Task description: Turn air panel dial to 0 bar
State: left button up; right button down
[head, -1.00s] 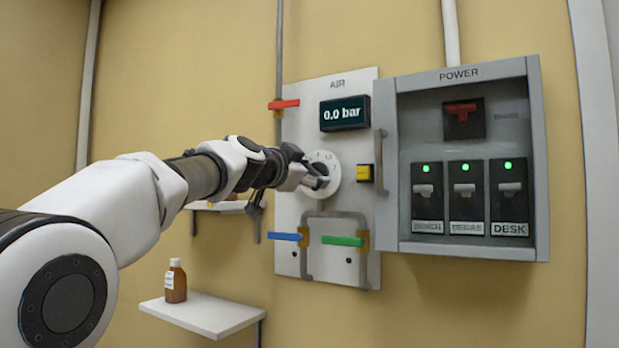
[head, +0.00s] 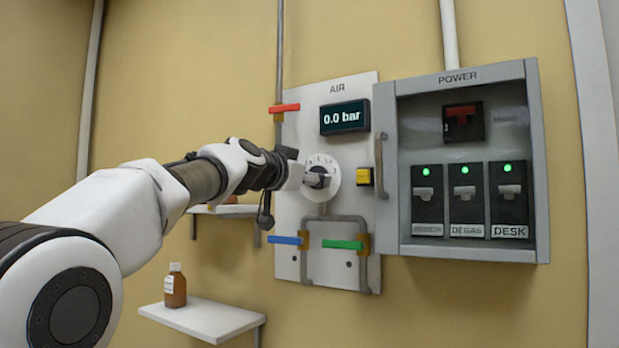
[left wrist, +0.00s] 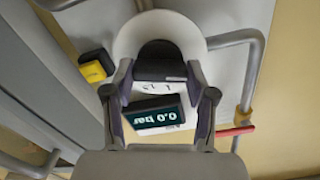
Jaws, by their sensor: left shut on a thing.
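The air panel (head: 300,120) is a pale upright board on the wall, marked AIR. Its display (head: 347,116) reads 0.0 bar. Below it is the round white dial (head: 331,162) with a grey and dark knob (head: 319,178). My left gripper (head: 307,178) is at the dial from the left. In the left wrist view, the fingers of my left gripper (left wrist: 158,78) are on both sides of the dark knob (left wrist: 160,52), shut on it, with the white dial (left wrist: 185,24) behind. The display (left wrist: 155,116) shows upside down between the fingers. My right gripper is not in view.
A yellow button (head: 364,176) is right of the dial. Red (head: 284,107), blue (head: 286,240) and green (head: 342,244) valve handles surround it. The open grey power box (head: 392,225) is at the right. A brown bottle (head: 175,288) stands on a low shelf (head: 215,320).

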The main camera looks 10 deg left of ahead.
pick_arm(q)
jog(key=o, duration=1.2)
jog(key=shift+r, duration=0.2)
jog(key=shift+c, duration=0.2)
jog(key=shift+s, duration=0.1)
